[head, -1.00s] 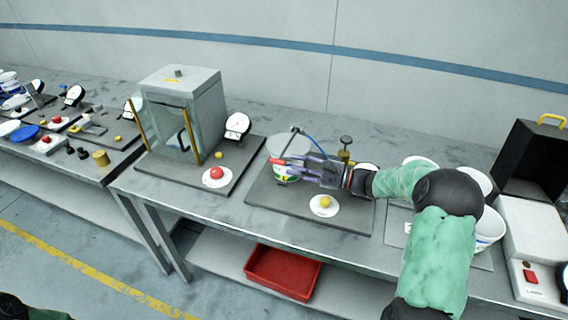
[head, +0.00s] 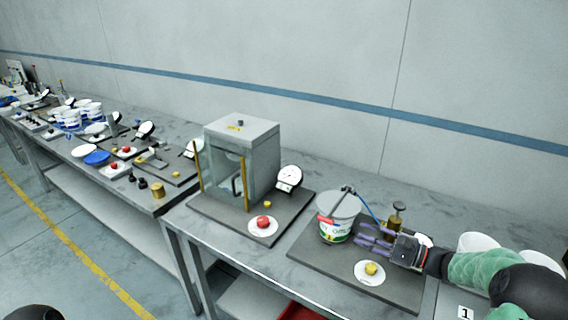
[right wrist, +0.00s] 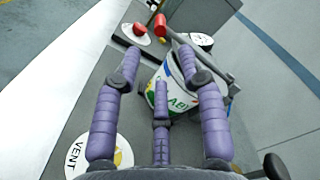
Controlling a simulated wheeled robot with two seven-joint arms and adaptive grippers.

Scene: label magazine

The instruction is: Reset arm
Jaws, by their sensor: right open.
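My right gripper (head: 372,240) is open, with its purple fingers beside a white labelled bucket (head: 338,219) on a dark base plate. The right wrist view shows the fingers (right wrist: 160,85) spread in front of the bucket (right wrist: 183,88), whose label is partly covered by them. I cannot tell whether a finger touches the bucket. A yellow button (head: 371,268) on a white disc sits on the plate in front of the gripper. My left gripper is not in view.
A glass-fronted cabinet (head: 258,166) with a red button (head: 263,221) stands left of the bucket. A brass post (head: 396,222) rises behind the gripper. White buckets (head: 479,242) stand at the right. A second bench with dishes and gauges extends left.

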